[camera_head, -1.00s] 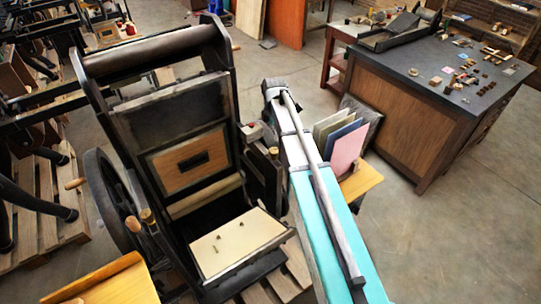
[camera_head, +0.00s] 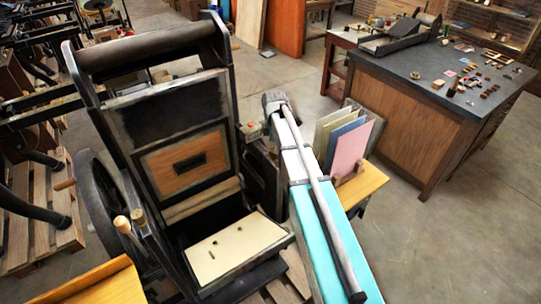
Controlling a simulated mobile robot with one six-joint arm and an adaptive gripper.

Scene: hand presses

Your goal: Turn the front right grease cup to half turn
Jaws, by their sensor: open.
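The hand press (camera_head: 222,101) stands left of centre, with a black frame and a tilted platen. A brass-coloured cap (camera_head: 138,216), perhaps a grease cup, shows at its left side beside a pale round knob (camera_head: 122,223). On the press's right side my teal and white arm covers much of the frame, and I cannot make out the front right grease cup there. My arm reaches up from the bottom right to a grey joint beside the press. My gripper does not show; it may be hidden behind the arm.
A cream sheet (camera_head: 232,250) lies on the press bed. Upright coloured boards (camera_head: 350,146) stand on a small wooden table (camera_head: 362,186) right of my arm. A dark-topped workbench (camera_head: 424,93) with small parts is at the right. Bare floor lies between.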

